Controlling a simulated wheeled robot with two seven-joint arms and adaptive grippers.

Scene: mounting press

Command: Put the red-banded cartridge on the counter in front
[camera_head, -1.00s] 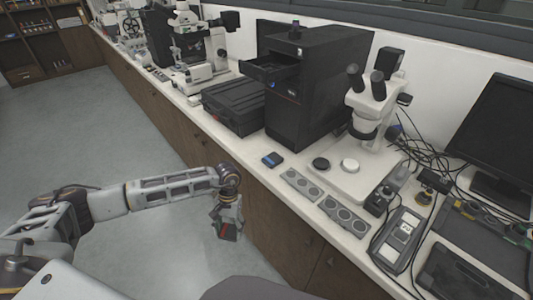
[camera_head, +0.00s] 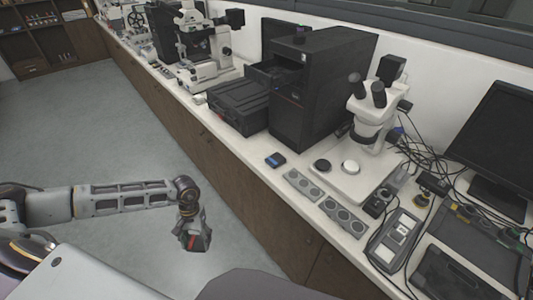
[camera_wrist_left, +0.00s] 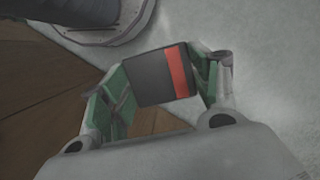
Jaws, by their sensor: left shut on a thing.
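The red-banded cartridge is a dark block with a red stripe. It shows clearly in the left wrist view (camera_wrist_left: 160,77), between the green-padded fingers of my left gripper (camera_wrist_left: 160,85). In the head view my left gripper (camera_head: 193,234) points down over the floor, in front of the counter's cabinet face, with a bit of the red band (camera_head: 191,243) showing. The gripper is shut on the cartridge and holds it off the counter. The counter (camera_head: 262,178) runs diagonally to the right of the gripper. My right gripper is not in view.
On the counter stand a black tower machine (camera_head: 318,90), a black case (camera_head: 238,106), a microscope (camera_head: 370,115), a small blue-topped box (camera_head: 275,160), two grey plates with round wells (camera_head: 304,185) and a handheld meter (camera_head: 396,240). Bare counter shows along the front edge.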

